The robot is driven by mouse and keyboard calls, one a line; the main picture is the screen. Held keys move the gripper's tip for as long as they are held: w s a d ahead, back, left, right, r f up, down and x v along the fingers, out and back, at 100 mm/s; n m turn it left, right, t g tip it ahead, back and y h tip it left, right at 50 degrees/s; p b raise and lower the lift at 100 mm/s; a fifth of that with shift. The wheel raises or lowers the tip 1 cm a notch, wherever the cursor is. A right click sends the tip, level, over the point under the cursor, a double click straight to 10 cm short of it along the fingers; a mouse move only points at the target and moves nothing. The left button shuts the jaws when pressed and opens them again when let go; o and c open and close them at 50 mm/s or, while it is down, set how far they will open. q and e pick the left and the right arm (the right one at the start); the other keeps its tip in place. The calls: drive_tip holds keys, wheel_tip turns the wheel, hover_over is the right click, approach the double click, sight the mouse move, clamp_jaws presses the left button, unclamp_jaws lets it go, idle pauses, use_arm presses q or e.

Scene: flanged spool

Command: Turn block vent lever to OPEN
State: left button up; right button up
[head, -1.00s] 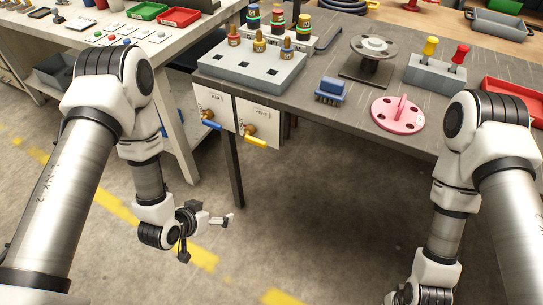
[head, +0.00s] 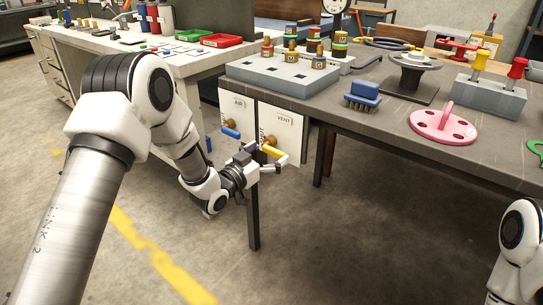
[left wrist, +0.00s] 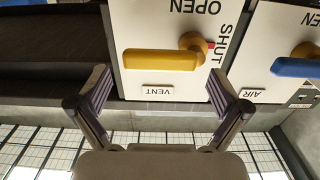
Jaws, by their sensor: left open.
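The vent panel (head: 283,121) hangs below the front edge of the grey table, with a yellow lever (head: 272,151) on a brass pivot. In the left wrist view, upside down, the yellow vent lever (left wrist: 160,60) lies sideways from its pivot, with SHUT beside the pivot and OPEN on the far side. My left gripper (head: 270,163) is open close to the lever, its fingers (left wrist: 160,92) spread either side of the view's middle. The lever does not appear gripped. My right gripper is not in view; only part of my right arm shows.
The air panel (head: 238,113) with a blue lever (head: 231,133) sits beside the vent panel. A table leg (head: 253,215) stands below. On the table are a grey block (head: 283,72), a blue brush (head: 363,95), a flanged spool (head: 412,70) and a pink disc (head: 443,125).

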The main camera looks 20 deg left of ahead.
use_arm(q)
drive_tip(key=shift+w+d, duration=0.2)
drive_tip(key=shift+w, duration=0.35)
drive_tip(key=shift+s+r, duration=0.1)
drive_tip(key=c, duration=1.6)
drive_tip(key=shift+c, duration=0.2)
